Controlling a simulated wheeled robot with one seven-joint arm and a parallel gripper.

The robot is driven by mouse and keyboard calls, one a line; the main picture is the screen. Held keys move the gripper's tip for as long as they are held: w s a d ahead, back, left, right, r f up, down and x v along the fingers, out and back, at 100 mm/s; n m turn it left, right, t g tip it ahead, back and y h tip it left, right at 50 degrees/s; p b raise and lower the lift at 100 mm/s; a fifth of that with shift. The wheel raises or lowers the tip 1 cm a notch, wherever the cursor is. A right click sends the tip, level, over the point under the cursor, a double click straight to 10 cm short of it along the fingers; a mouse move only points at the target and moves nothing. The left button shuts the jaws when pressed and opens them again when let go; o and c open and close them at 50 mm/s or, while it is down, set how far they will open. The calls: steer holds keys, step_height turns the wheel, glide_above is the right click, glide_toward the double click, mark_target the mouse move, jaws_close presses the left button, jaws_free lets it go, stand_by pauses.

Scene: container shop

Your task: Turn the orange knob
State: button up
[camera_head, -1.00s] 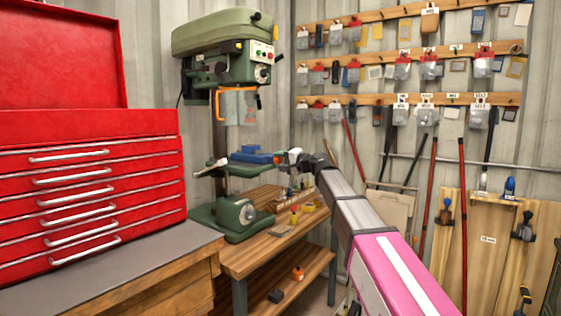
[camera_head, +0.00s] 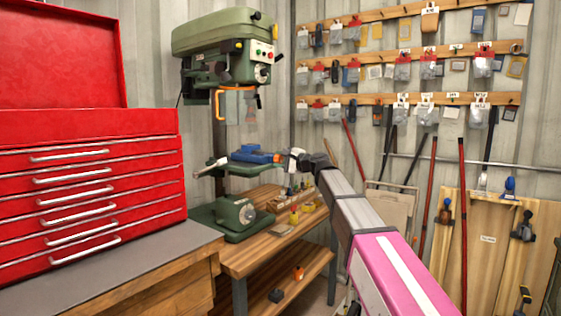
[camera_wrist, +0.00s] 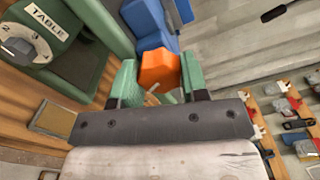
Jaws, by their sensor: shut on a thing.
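The orange knob (camera_wrist: 159,68) shows in the wrist view between the two green fingertips of my gripper (camera_wrist: 160,82), which is shut on it. The knob sits at the end of a blue vise (camera_wrist: 150,22), whose body runs up beyond it. In the head view the blue vise (camera_head: 254,157) rests on the table of a green drill press.
The green drill press (camera_head: 222,45) has an orange-framed guard above the vise. A wooden bench (camera_head: 255,258) with small items stands below. A red tool chest (camera_head: 85,200) is at left. A dial marked TABLE (camera_wrist: 20,45) shows in the wrist view. Tools hang on the back wall.

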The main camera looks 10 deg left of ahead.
stand_by(0.3)
steer(key=o, duration=0.9)
steer(key=v, duration=1)
steer(key=shift+s+d+f, duration=0.1)
steer(key=shift+s+d, duration=0.1)
steer(key=shift+d, duration=0.15)
